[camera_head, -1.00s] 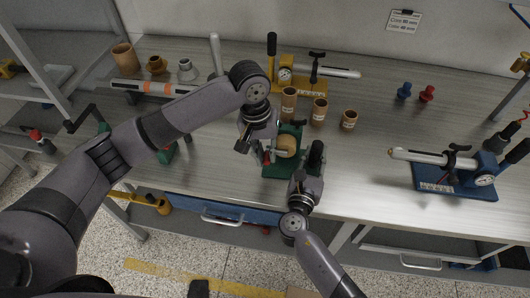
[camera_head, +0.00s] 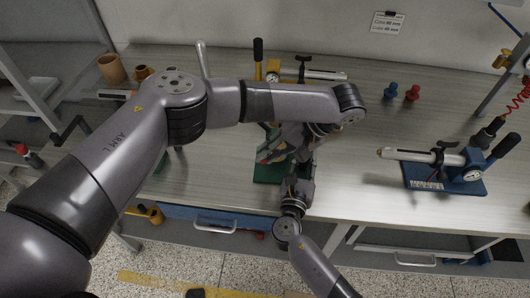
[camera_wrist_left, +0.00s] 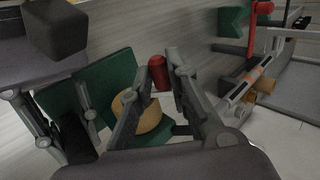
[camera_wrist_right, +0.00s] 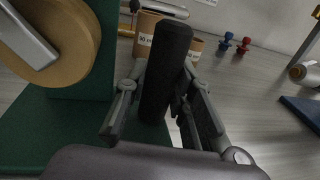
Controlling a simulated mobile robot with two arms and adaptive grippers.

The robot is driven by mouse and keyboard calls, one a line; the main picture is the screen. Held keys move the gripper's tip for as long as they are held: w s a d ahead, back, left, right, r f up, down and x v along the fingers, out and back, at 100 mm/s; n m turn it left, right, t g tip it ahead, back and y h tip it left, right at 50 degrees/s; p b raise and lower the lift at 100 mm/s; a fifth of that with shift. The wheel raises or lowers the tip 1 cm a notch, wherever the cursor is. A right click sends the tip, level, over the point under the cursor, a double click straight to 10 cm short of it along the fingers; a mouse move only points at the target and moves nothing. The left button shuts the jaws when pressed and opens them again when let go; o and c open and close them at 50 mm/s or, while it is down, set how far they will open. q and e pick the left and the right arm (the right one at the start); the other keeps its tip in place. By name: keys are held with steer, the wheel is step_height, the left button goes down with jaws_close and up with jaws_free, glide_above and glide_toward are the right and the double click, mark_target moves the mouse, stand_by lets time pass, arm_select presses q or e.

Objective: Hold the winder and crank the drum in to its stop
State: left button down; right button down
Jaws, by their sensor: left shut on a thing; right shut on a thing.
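The winder's green base (camera_head: 266,172) is on the bench at centre, largely covered by my arms in the head view. Its tan drum (camera_wrist_right: 55,35) stands between green side plates and also shows in the left wrist view (camera_wrist_left: 145,113). My left gripper (camera_wrist_left: 160,68) is shut on the red crank knob (camera_wrist_left: 159,74), beside the drum; in the head view it reaches the winder from the upper right. My right gripper (camera_wrist_right: 160,92) is shut on the upright black grip (camera_wrist_right: 167,62) at the winder's right. The drum's stop cannot be made out.
A blue bench tool (camera_head: 445,172) stands at right. Blue (camera_head: 390,91) and red (camera_head: 413,93) knobbed pieces stand behind. A yellow-based device (camera_head: 272,72) and cardboard tubes are close behind the winder, partly covered by my left arm. Bare bench lies right of the winder.

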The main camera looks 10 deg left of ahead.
arm_select(q)
steer(key=shift+d+y, duration=0.55)
steer(key=shift+y, duration=0.35)
steer(key=c, duration=1.5)
jaws_free()
steer(key=shift+c, duration=0.2)
steer(key=shift+r, duration=0.1)
step_height(320, 180, up, 10)
